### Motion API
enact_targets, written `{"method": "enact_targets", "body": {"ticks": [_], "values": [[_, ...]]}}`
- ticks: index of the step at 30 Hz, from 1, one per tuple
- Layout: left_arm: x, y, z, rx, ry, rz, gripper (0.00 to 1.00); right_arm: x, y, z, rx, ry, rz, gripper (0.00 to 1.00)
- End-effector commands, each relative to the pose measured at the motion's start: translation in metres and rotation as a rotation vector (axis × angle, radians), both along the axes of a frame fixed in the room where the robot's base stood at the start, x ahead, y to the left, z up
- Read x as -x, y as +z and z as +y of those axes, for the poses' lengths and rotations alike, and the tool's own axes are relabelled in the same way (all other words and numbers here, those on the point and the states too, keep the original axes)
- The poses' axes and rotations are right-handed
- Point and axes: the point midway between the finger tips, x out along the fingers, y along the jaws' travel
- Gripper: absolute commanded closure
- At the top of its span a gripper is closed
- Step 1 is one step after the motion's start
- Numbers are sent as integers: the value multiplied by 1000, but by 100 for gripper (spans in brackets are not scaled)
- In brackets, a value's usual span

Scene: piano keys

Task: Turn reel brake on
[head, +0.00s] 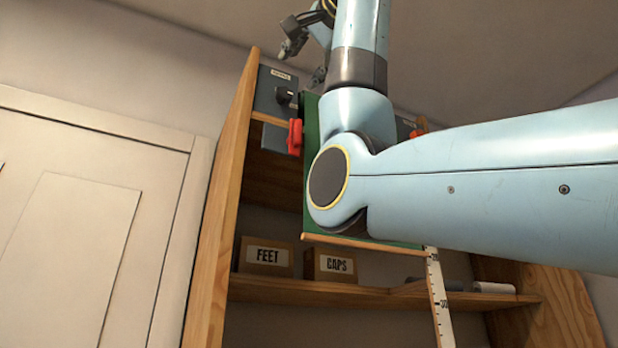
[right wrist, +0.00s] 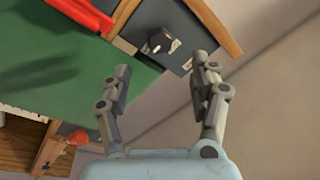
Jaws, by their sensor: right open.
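A dark grey box (head: 276,92) with a small label and a black knob (head: 286,97) is at the upper left of the wooden shelf; the label is too small to read. In the right wrist view the black knob (right wrist: 159,41) sits on the dark plate (right wrist: 178,22), ahead of the fingers. My right gripper (head: 302,62) is open and empty, above and to the right of the box, apart from the knob as far as I can tell. In the right wrist view its two fingers (right wrist: 160,66) stand wide apart. My left gripper is not in view.
A red handle (head: 295,137) hangs below the knob, beside a green board (head: 312,125). A second grey box with a red part (head: 417,133) is partly hidden behind my arm. Boxes marked FEET (head: 267,257) and CAPS (head: 331,265) stand on the lower shelf.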

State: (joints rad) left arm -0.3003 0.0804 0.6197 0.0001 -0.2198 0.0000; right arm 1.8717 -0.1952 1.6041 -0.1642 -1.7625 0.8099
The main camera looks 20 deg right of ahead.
Motion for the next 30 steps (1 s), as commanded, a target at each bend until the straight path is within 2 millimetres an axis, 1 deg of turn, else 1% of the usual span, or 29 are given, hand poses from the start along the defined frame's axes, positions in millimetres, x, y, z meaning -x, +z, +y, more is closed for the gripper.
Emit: {"method": "enact_targets", "body": {"ticks": [1,3,8,26,30], "values": [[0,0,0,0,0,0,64,9,0,0,0,1,-3,38],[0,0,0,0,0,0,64,17,-2,0,0,1,-1,38],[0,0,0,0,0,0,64,28,-4,0,0,0,0,38],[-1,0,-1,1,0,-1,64,28,-4,-1,0,0,1,38],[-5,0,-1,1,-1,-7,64,28,-4,-1,0,0,0,38]]}}
